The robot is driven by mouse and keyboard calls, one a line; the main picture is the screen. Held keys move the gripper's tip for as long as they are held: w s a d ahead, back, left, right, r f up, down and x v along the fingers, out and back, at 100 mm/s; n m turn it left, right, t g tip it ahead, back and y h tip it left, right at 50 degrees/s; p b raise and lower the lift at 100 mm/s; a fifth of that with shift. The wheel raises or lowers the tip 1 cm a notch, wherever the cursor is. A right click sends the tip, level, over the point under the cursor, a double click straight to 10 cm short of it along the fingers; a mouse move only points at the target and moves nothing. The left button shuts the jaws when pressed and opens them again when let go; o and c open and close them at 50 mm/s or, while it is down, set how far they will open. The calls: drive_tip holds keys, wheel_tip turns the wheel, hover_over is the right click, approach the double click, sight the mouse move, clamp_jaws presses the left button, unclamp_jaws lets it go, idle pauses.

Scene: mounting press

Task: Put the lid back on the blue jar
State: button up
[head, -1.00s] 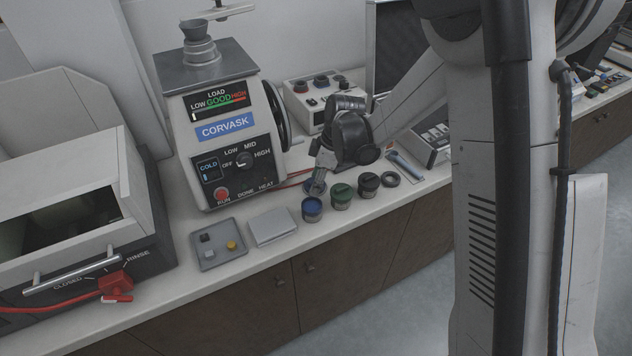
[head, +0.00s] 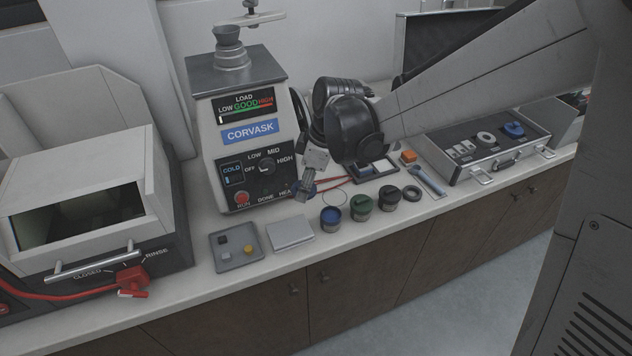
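The blue jar (head: 331,218) stands upright at the front of the bench, left end of a row of jars. Its top shows blue; it looks open, but the detail is small. My gripper (head: 304,191) is behind and left of the jar, in front of the press's lower right corner, fingers pointing down. A blue disc, which looks like the lid (head: 314,189), shows at the fingertips, partly hidden by them. The fingers appear closed on it, apart from the jar. How high it is above the bench is hard to tell.
The press (head: 240,140) rises behind; an open case (head: 480,150) is at right.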

drive_tip(key=shift+s+d+r+p, duration=0.15)
drive_tip(key=shift+d+r+p, duration=0.25)
drive_tip(key=shift+p, duration=0.5)
drive_tip(key=shift+s+d+f+p, duration=0.2)
drive_tip(key=shift+d+f+p, duration=0.65)
drive_tip(key=shift+d, duration=0.15)
drive_tip(key=shift+s+d+f+p, duration=0.25)
drive_tip(key=shift+d+f+p, duration=0.55)
drive_tip(key=shift+d, duration=0.15)
drive_tip(key=shift+s+d+f+p, duration=0.2)
drive_tip(key=shift+d+f+p, duration=0.65)
drive_tip(key=shift+d, duration=0.15)
drive_tip(key=shift+f+b, duration=0.75)
drive_tip(key=shift+b, duration=0.05)
drive_tip(key=shift+b, duration=0.55)
drive_tip(key=shift+f+b, duration=0.15)
drive_tip(key=shift+b, duration=0.5)
